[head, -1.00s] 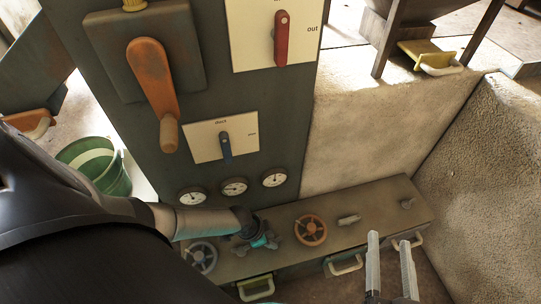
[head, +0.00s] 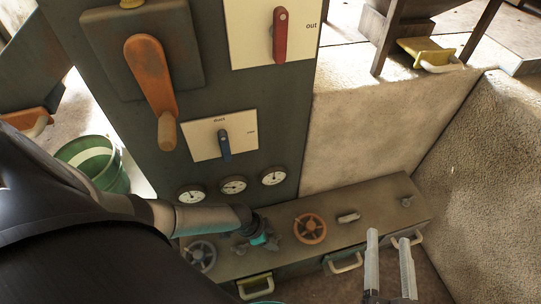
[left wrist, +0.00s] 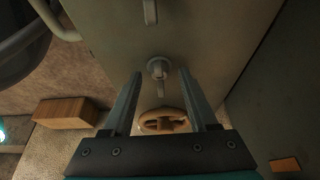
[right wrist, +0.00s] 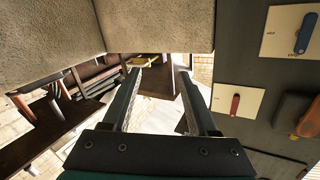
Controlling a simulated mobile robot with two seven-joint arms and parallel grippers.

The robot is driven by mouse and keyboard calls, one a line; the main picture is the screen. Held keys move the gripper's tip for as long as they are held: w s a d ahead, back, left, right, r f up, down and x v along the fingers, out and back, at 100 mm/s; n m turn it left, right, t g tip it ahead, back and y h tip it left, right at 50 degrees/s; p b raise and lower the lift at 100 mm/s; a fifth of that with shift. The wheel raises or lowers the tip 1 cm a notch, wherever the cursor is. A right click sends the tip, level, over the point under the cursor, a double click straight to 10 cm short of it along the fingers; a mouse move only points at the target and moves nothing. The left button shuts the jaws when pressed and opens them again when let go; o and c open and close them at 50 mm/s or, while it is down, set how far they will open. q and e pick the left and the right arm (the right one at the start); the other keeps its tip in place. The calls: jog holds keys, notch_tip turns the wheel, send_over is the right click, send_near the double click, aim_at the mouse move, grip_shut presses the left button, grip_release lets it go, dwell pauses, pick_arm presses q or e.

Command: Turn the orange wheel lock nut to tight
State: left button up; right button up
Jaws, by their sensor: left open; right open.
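The orange wheel (head: 310,229) lies on the low bench top, right of my left gripper (head: 262,240). It also shows between my left fingers in the left wrist view (left wrist: 163,121). Just past it there is a pale round fitting (left wrist: 157,68) with a short stem, between the fingertips. I cannot tell for certain whether this is the lock nut. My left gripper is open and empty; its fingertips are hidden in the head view. My right gripper (head: 388,238) is open and empty, in front of the bench's right part.
The bench top (head: 285,212) also carries a grey wheel (head: 199,256), a small pale handle (head: 348,217) and a knob (head: 407,201). Drawer handles (head: 345,264) stick out in front. The dark panel (head: 270,110) with levers and gauges rises behind.

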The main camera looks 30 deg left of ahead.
aim_at(273, 239)
pick_arm(q)
jog(key=shift+s, duration=0.1)
pick_arm(e)
jog(key=shift+w, duration=0.1)
pick_arm(q)
jog(key=shift+p+v, duration=0.65)
jog(key=shift+v, duration=0.1)
jog(key=shift+s+a+r+p, duration=0.1)
jog(key=shift+a+r+p, duration=0.1)
jog(key=shift+r+p, duration=0.3)
jog(key=shift+s+a+r, duration=0.1)
jog(key=shift+r, duration=0.35)
jog(key=shift+p+v, duration=0.8)
jog(key=shift+p, duration=0.05)
jog(key=shift+p+v, duration=0.55)
jog(key=shift+v, duration=0.25)
pick_arm(e)
jog(key=s+d+f+g+h+p, duration=0.35)
jog(key=d+g+h, duration=0.25)
jog(key=d+g, duration=0.5)
pick_arm(q)
jog(key=p+v, duration=0.2)
jog(key=v, duration=0.6)
jog(key=shift+r, duration=0.2)
pick_arm(e)
notch_tip(273, 239, down, 8)
jog(key=s+g, duration=0.1)
jog(key=s, duration=0.1)
jog(key=shift+g, duration=0.4)
